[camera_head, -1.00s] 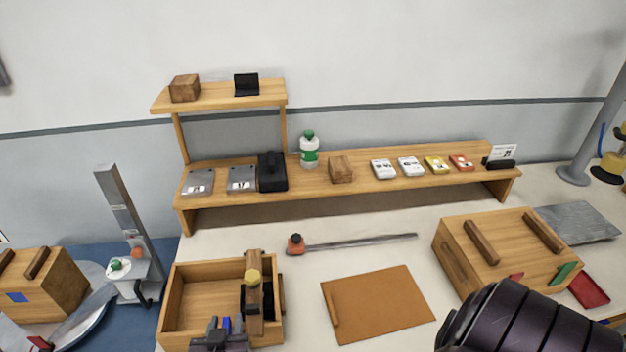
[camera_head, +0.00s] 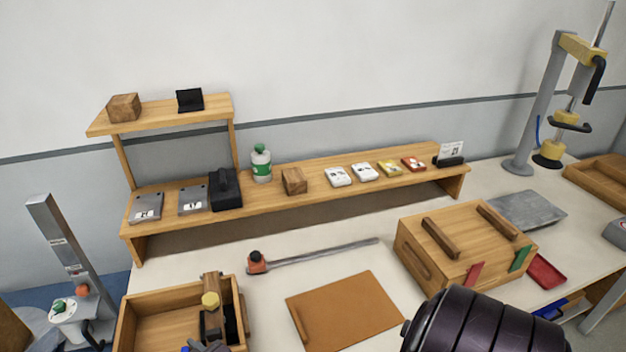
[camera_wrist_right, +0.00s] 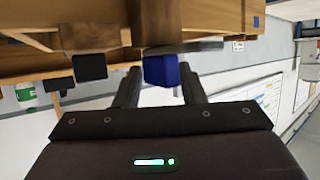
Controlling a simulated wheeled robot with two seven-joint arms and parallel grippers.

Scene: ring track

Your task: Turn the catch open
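In the right wrist view my right gripper's two dark fingers (camera_wrist_right: 158,88) stand apart with a blue block (camera_wrist_right: 161,71) between their tips. The block nearly fills the gap, and I cannot tell whether the fingers press on it. A wooden part (camera_wrist_right: 90,37) with a dark block (camera_wrist_right: 90,67) is close beside it. A dark gripper shape is cut off at the bottom edge there. Which piece is the catch is not clear. My left gripper cannot be made out.
My dark arm link covers the bottom right of the head view. A brown board (camera_head: 345,310), a long-handled tool (camera_head: 315,254) and a closed wooden box (camera_head: 465,245) lie on the bench. A long shelf (camera_head: 330,195) with small packs stands behind.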

